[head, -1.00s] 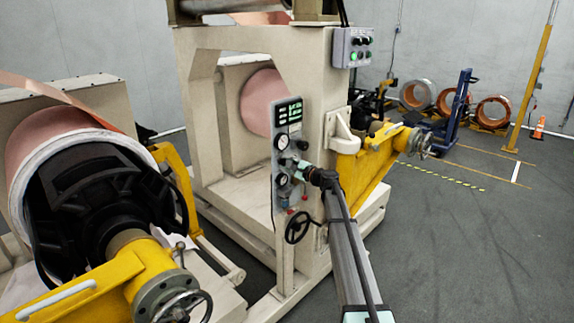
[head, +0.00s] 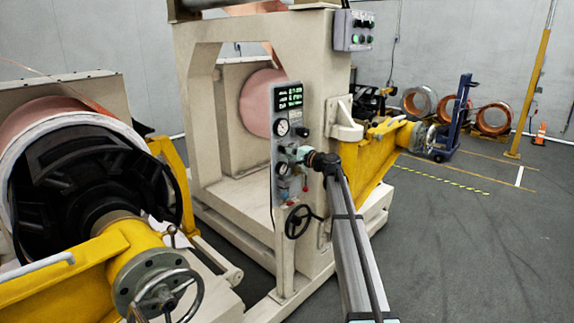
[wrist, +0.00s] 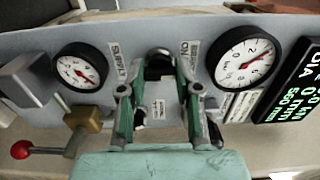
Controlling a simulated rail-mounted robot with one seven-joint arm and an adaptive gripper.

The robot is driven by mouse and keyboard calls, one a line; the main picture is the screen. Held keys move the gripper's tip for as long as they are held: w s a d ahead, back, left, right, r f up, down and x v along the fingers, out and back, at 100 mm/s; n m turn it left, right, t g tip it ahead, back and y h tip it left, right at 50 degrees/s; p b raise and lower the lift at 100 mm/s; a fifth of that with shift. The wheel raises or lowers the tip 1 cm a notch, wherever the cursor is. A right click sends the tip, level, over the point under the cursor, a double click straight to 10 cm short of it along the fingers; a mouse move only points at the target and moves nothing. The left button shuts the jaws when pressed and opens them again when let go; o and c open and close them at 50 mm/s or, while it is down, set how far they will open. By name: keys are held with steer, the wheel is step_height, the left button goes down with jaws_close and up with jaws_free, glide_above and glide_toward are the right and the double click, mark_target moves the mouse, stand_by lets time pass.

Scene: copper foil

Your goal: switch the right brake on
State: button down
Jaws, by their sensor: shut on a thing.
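The grey control panel (head: 287,195) stands upright on the cream machine frame; it also shows sideways in the wrist view (wrist: 40,45). A black knob (wrist: 159,64) sits on it between two round gauges, a smaller one (wrist: 82,68) and a larger one (wrist: 243,58). My gripper (wrist: 158,88) is shut on the black knob, with its green fingers on both sides of it. The labels beside the fingers are partly covered and hard to read. In the head view my gripper (head: 290,157) is at the panel between the gauges and hides the knob.
A red-ended lever (wrist: 45,149) and a grey block (wrist: 25,78) stand out from the panel near my gripper. A lit display (head: 289,98) is above the upper gauge. A black handwheel (head: 298,221) is below. Yellow arms flank the frame.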

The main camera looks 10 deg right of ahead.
steer(key=n+b, duration=0.6)
steer(key=b, duration=0.3)
steer(key=shift+b, duration=0.35)
steer(key=c, duration=0.8)
jaws_free()
steer(key=v, duration=1.2)
